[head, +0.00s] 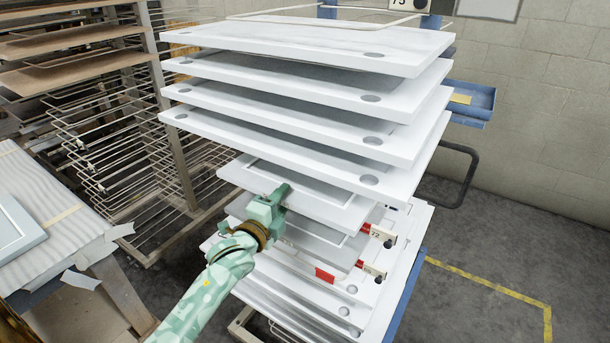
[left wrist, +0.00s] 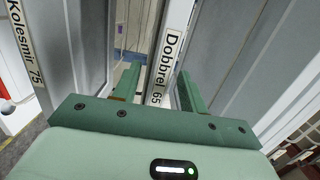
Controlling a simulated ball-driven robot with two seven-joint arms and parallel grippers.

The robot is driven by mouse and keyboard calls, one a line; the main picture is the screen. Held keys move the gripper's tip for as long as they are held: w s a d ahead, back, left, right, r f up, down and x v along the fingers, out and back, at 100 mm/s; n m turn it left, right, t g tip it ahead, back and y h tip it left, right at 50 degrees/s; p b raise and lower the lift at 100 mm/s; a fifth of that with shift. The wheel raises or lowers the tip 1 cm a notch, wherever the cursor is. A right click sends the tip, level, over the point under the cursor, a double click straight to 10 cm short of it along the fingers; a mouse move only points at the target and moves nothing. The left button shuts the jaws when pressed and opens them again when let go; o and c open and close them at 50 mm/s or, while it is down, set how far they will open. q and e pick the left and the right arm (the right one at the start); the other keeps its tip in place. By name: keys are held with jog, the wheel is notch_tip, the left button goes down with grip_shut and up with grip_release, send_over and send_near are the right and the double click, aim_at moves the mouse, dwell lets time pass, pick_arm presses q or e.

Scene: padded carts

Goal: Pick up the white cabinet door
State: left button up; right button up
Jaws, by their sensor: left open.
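White cabinet doors lie flat in a tall stack on a cart. My left gripper (head: 278,196) is at the front edge of a smaller white door (head: 325,204) just below several wider ones. In the left wrist view, my left gripper (left wrist: 157,86) is open. Another door edge, labelled "Kolesmir 75" (left wrist: 24,45), is to the left. My right gripper is not in view.
Wider white doors (head: 305,45) overhang from above, with more doors (head: 290,283) below. A wire rack (head: 125,165) with brown boards stands left. A padded table (head: 35,180) holds a pale panel. A black handle (head: 470,178) and blue tray (head: 475,98) are right. Floor is clear at lower right.

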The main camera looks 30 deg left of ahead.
pick_arm(q)
jog(key=shift+w+f, duration=0.1)
jog(key=shift+w, duration=1.1)
jog(key=shift+s, duration=0.15)
jog(key=shift+c, duration=0.6)
grip_shut()
jog(key=shift+r, duration=0.2)
